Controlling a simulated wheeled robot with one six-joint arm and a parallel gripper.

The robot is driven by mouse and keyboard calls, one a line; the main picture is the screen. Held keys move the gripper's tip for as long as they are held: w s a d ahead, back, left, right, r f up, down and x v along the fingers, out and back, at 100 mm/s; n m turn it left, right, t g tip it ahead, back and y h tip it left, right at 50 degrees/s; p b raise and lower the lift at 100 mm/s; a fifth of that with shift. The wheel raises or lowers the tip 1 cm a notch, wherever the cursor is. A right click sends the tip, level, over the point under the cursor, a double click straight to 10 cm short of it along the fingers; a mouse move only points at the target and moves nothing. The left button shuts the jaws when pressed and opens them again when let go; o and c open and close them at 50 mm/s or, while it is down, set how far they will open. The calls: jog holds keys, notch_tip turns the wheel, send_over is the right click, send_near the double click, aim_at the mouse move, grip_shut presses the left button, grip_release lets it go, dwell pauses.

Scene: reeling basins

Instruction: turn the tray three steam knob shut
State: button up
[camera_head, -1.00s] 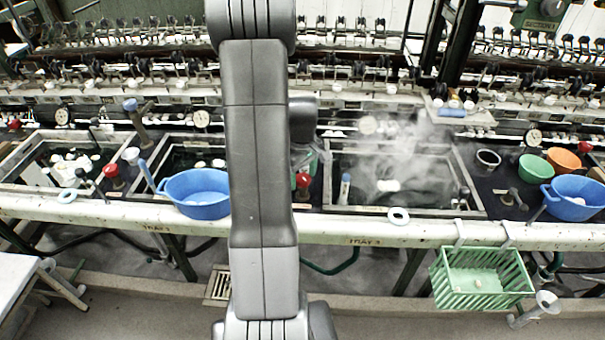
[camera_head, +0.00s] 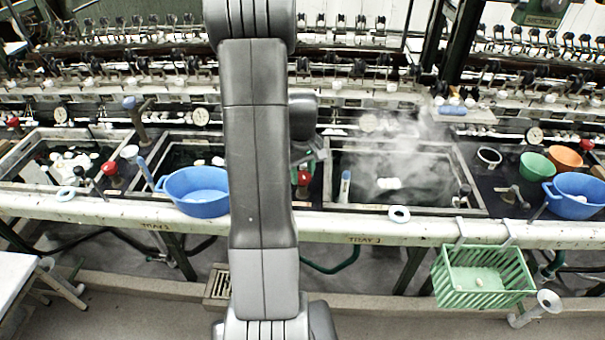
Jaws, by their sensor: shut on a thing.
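The steaming basin labelled as a tray (camera_head: 365,240) on the front ledge has a pale rim and dark water. A red steam knob (camera_head: 304,178) stands at its left end, just right of my arm and partly covered by it. My gripper (camera_head: 309,157) is at this knob, mostly hidden behind my arm. It is shut on the red knob, though the finger contact is not clearly visible. Steam rises over the basin, where a white clump floats.
A blue basin (camera_head: 196,191) sits left of my arm on the ledge. Another red knob (camera_head: 112,170) stands further left. Green (camera_head: 536,167), orange (camera_head: 565,158) and blue (camera_head: 577,194) bowls stand at the right. A green basket (camera_head: 484,277) hangs from the front ledge.

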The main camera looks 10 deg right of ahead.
aim_at(303, 175)
jog(key=shift+m+b, duration=0.7)
jog(key=shift+m, duration=1.5)
jog(key=o, duration=1)
jog(key=shift+c, duration=0.2)
notch_tip(303, 175, up, 14)
jog(key=shift+b, duration=0.4)
jog(key=shift+f, duration=0.2)
notch_tip(303, 175, down, 14)
jog(key=shift+r+p, duration=0.2)
jog(key=shift+p, duration=0.2)
